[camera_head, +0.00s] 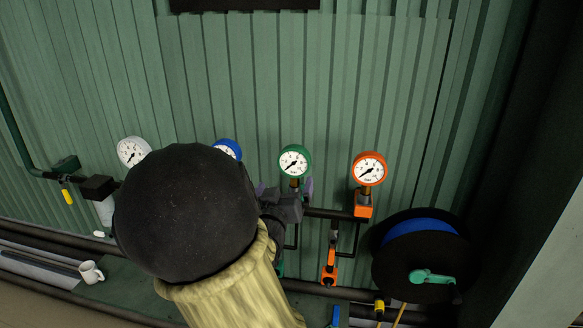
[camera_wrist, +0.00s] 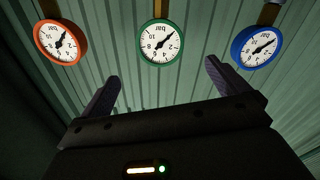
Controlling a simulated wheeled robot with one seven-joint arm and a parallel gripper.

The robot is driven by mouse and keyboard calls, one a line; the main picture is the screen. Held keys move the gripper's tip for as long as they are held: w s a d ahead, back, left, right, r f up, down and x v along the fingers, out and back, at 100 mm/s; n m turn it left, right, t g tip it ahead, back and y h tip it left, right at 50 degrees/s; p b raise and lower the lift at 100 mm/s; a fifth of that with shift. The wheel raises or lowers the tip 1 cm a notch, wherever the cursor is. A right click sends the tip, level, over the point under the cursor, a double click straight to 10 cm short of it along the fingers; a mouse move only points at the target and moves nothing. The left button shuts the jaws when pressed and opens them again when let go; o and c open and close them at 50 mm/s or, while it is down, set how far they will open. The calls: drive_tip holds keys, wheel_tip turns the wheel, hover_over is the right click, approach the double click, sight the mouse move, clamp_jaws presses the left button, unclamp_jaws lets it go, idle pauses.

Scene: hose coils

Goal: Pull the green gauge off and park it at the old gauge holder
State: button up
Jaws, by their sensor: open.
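The green gauge (camera_head: 294,161) has a green rim and white dial and stands upright on its stem on the pipe. In the wrist view the green gauge (camera_wrist: 160,43) is upside down, centred between and beyond my fingers. My gripper (camera_head: 285,188) is open, with a purple-grey finger on each side of the gauge's stem in the head view. The wrist view shows my gripper (camera_wrist: 162,70) empty, its fingers spread wide. Contact with the gauge cannot be told. I cannot identify the old gauge holder; my arm hides part of the pipe.
An orange gauge (camera_head: 369,169) stands to the right, a blue gauge (camera_head: 229,148) to the left, partly hidden. A white gauge (camera_head: 133,151) is further left. A green corrugated wall stands behind.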

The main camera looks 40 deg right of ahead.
sight(296, 145)
drive_tip(key=p+x, duration=0.3)
drive_tip(key=x, duration=1.1)
drive_tip(key=shift+w+d+r, duration=0.1)
drive_tip(key=shift+w+d, duration=0.6)
drive_tip(key=shift+d, duration=0.05)
drive_tip(key=c, duration=1.1)
drive_tip(key=shift+o, duration=0.2)
drive_tip(key=shift+r+p, duration=0.25)
drive_tip(key=shift+p, duration=0.1)
drive_tip(key=shift+r+p, duration=0.9)
drive_tip(key=shift+r, duration=0.6)
